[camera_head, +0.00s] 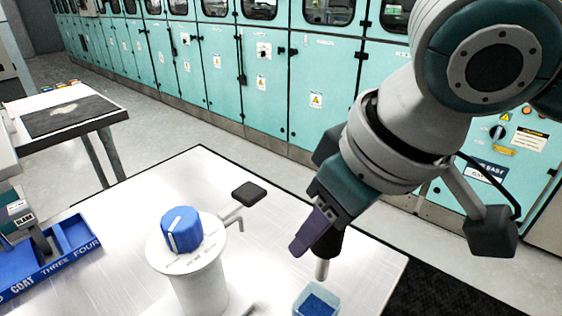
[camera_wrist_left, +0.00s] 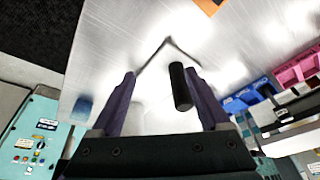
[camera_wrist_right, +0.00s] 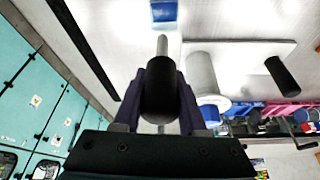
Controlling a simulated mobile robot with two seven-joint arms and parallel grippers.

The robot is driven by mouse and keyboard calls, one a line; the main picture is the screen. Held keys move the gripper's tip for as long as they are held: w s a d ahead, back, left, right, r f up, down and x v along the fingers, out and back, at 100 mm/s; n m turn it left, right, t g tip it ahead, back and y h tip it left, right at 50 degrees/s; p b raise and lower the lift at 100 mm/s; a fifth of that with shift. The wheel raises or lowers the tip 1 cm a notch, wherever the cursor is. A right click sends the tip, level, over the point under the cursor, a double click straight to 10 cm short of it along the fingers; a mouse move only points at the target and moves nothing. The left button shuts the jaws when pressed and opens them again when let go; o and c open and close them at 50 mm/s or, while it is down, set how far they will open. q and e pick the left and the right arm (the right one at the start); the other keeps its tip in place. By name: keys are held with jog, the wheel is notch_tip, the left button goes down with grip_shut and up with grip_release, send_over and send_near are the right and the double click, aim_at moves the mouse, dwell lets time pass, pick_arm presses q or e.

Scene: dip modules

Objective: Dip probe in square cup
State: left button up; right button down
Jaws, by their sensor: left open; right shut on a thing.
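My right gripper (camera_head: 318,236) is shut on the probe (camera_head: 328,243), which has a black handle and a pale metal tip pointing down. The probe also shows between the fingers in the right wrist view (camera_wrist_right: 160,92). The square cup (camera_head: 303,294), light blue with blue inside, stands on the table at the bottom of the head view. The tip appears just above the cup; the right wrist view shows the cup (camera_wrist_right: 164,11) beyond the tip. My left gripper (camera_wrist_left: 162,90) is open; a black handle (camera_wrist_left: 180,87) shows between its fingers, and I cannot tell its depth.
A white cylinder (camera_head: 187,270) with a blue knob (camera_head: 180,230) stands left of the cup on the metal table (camera_head: 120,220). A crank with a black grip (camera_head: 249,193) is beside it. A blue labelled tray (camera_head: 45,275) lies at left. Teal cabinets (camera_head: 210,75) line the back.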

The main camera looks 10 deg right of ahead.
aim_at(317, 260)
jog(key=shift+s+f+b, duration=0.1)
jog(key=shift+f+b, duration=0.45)
jog(key=shift+b, duration=0.05)
pick_arm(q)
notch_tip(317, 260, down, 6)
jog(key=b, duration=0.5)
jog(key=shift+s+f, duration=0.15)
jog(key=shift+f, duration=0.1)
pick_arm(e)
notch_tip(317, 260, down, 4)
jog(key=shift+r, duration=0.1)
pick_arm(q)
jog(key=shift+f+b, duration=1)
jog(key=shift+b, duration=0.05)
pick_arm(e)
jog(key=shift+f, duration=2.5)
pick_arm(q)
jog(key=shift+r, duration=0.1)
notch_tip(317, 260, up, 9)
jog(key=p, duration=0.9)
jog(key=shift+r, duration=0.15)
pick_arm(e)
jog(key=shift+r, duration=3.75)
